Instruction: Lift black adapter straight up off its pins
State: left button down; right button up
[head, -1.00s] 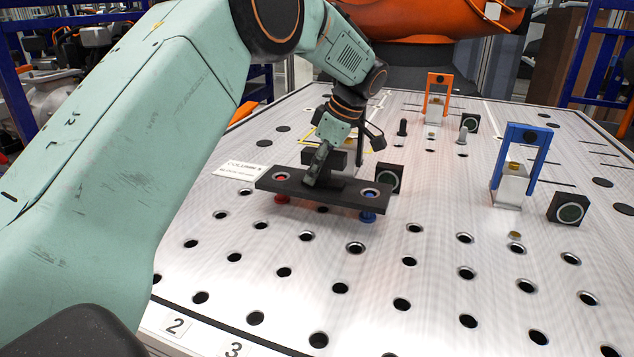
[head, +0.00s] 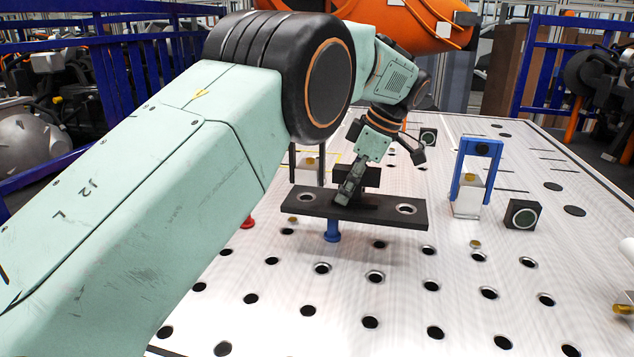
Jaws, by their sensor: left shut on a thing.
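The black adapter (head: 355,213) is a flat dark plate with a ringed hole near each end. My left gripper (head: 352,186) is shut on the raised block at its middle and holds it above the table. The blue pin (head: 332,231) stands below the plate's front edge, its top partly hidden by the plate. The red pin (head: 247,222) stands free to the left of the plate, partly hidden by my arm. No pin shows in either hole. The plate looks roughly level. My right gripper is not in view.
A blue arch (head: 474,175) over a white block and a dark block with a round face (head: 521,214) stand to the right. A black arch (head: 307,165) stands behind the plate. The perforated table (head: 400,290) is mostly clear in front.

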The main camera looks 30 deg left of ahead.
aim_at(368, 183)
pick_arm(q)
jog(key=d, duration=0.1)
jog(key=w+d, duration=0.1)
jog(key=d, duration=0.1)
jog(key=shift+d+r, duration=0.15)
jog(key=shift+s+d+r+p, duration=0.1)
jog(key=shift+d+p, duration=0.05)
jog(key=shift+p, duration=0.2)
jog(key=shift+r+p, duration=0.4)
jog(key=shift+p, duration=0.4)
